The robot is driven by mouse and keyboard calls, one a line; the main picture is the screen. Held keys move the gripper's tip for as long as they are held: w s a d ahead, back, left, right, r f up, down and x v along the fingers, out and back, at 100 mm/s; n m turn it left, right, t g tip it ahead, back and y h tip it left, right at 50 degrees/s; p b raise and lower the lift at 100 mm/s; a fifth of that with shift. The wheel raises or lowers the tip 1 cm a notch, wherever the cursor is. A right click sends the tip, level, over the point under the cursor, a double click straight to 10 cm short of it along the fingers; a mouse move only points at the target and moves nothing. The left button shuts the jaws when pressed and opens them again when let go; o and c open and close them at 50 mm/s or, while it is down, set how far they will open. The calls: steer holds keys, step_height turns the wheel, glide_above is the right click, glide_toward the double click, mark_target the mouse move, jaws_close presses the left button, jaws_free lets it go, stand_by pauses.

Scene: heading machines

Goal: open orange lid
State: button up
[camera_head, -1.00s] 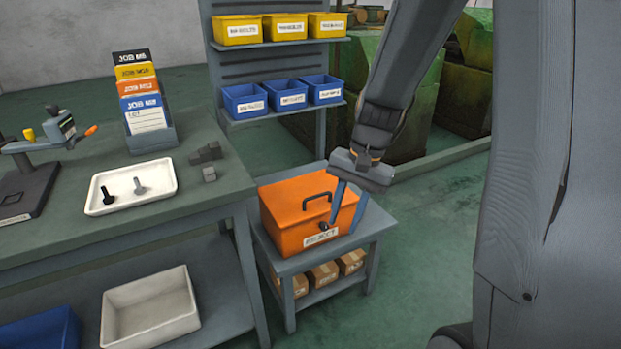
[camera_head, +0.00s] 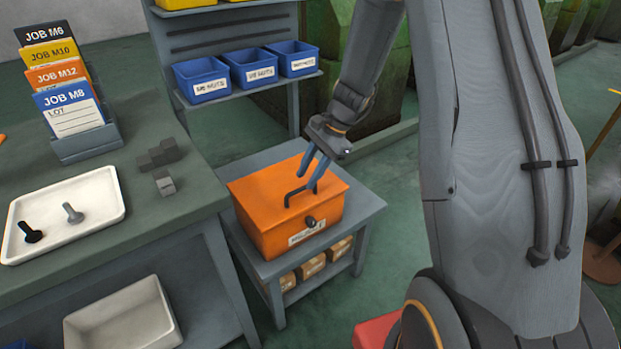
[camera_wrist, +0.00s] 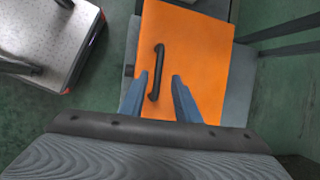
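My gripper (camera_head: 308,178) is above the lid, close to the handle, pointing down. In the wrist view, my gripper (camera_wrist: 163,78) has its two blue fingers spread apart. The handle (camera_wrist: 157,74) lies in the space between them, nearer the left finger. I cannot tell whether a finger touches it.
A grey workbench (camera_head: 186,200) stands left, with a white tray (camera_head: 100,205) of bolts and job cards (camera_head: 68,108). A shelf with blue bins (camera_head: 250,68) is behind. Small cartons (camera_head: 311,265) sit on the stand's lower shelf (camera_head: 335,268).

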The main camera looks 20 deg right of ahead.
steer(key=shift+x, duration=1.3)
